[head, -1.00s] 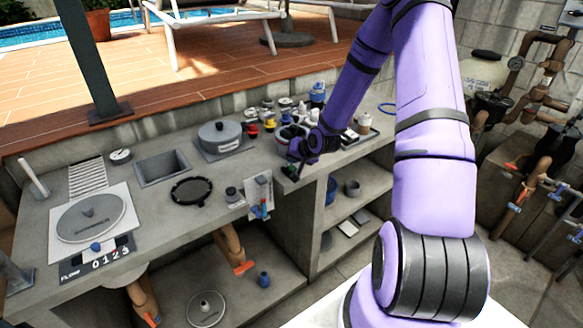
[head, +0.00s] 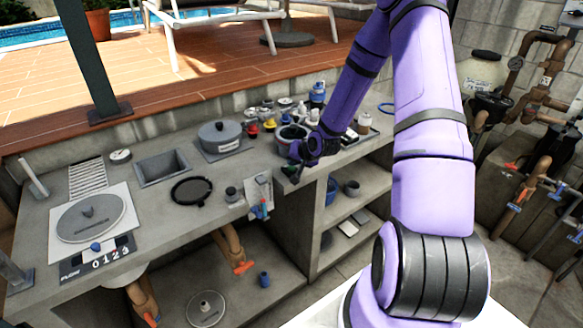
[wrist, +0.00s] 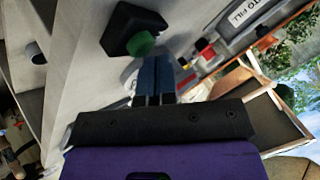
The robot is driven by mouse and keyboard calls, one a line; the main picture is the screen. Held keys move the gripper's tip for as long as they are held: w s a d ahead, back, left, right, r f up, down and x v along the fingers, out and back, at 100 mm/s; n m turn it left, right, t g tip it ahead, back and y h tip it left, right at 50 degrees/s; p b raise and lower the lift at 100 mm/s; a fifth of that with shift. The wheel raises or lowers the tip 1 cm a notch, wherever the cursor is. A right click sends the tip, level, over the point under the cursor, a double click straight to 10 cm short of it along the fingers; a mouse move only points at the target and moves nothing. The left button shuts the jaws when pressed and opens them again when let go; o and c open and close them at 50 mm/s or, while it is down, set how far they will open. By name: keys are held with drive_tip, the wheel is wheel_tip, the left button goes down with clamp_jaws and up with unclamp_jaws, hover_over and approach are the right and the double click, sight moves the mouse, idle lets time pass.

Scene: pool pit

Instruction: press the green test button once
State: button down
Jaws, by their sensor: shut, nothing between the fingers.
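The green test button (wrist: 141,43) shows in the wrist view as a round green cap on a dark box (wrist: 128,22) fixed to the grey counter. My gripper (wrist: 155,60) is shut and empty, its two dark blue fingers side by side. In the wrist view the fingertips lie just below and right of the button; I cannot tell whether they touch it. In the head view my gripper (head: 292,174) is at the counter's front edge, and the button is too small or hidden to make out there.
A grey lidded pot (head: 220,134) and several small coloured bottles stand behind my gripper on the counter. A black ring (head: 191,190) and a valve panel (head: 258,194) are to its left. Open shelves (head: 345,215) lie below the counter. Pipes stand at the right.

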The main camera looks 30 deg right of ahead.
drive_tip(key=shift+f, duration=0.25)
idle(0.4)
drive_tip(key=shift+r, duration=0.85)
drive_tip(key=shift+r, duration=2.5)
